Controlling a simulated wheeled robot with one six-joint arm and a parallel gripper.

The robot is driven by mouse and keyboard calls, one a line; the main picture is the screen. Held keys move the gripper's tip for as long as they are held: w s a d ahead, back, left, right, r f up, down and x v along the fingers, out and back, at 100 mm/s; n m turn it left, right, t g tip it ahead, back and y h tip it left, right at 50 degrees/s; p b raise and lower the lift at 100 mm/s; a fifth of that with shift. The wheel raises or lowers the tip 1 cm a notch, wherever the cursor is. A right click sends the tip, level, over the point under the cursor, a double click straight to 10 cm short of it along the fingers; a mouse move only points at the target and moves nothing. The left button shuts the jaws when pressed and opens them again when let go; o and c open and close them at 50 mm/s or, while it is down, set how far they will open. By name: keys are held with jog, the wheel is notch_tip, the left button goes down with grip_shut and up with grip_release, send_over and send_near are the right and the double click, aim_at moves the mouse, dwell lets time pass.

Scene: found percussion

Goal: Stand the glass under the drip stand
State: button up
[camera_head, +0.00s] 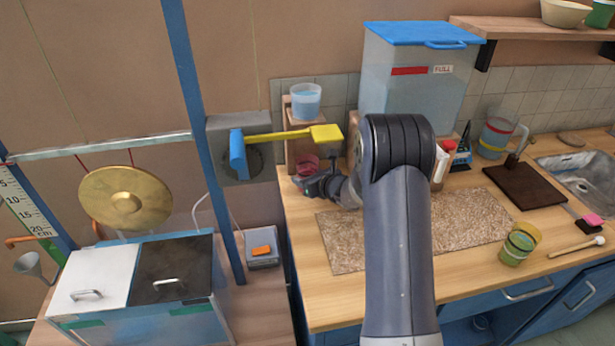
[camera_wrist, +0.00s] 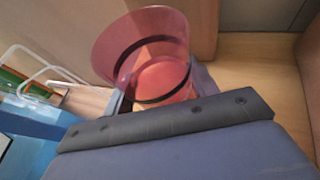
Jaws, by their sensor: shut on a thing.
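The glass is a see-through pink-red cup (camera_wrist: 150,62) with dark bands, seen large in the wrist view. In the head view the glass (camera_head: 307,162) shows at the foot of the wooden drip stand (camera_head: 293,135). The stand carries a clear beaker of blue water (camera_head: 305,102) on top. My gripper (camera_head: 318,183) is shut on the glass, in front of the stand. Its jaws (camera_wrist: 165,100) reach around the glass's lower part, mostly hidden by my wrist. I cannot tell whether the glass touches the counter.
A yellow lever with a blue weight (camera_head: 238,155) reaches over from the left near the stand. A large blue-lidded tank (camera_head: 415,80) stands right of it. A speckled mat (camera_head: 465,225) lies on the counter. Stacked yellow-green cups (camera_head: 518,245) stand at the right.

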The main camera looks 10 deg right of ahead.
jog(key=shift+f, duration=0.15)
jog(key=o, duration=1.2)
jog(key=shift+r+p, duration=0.3)
jog(key=shift+r, duration=0.05)
jog(key=b+v, duration=0.2)
jog(key=v, duration=1)
jog(key=shift+d+f, duration=0.1)
jog(key=shift+f, duration=0.1)
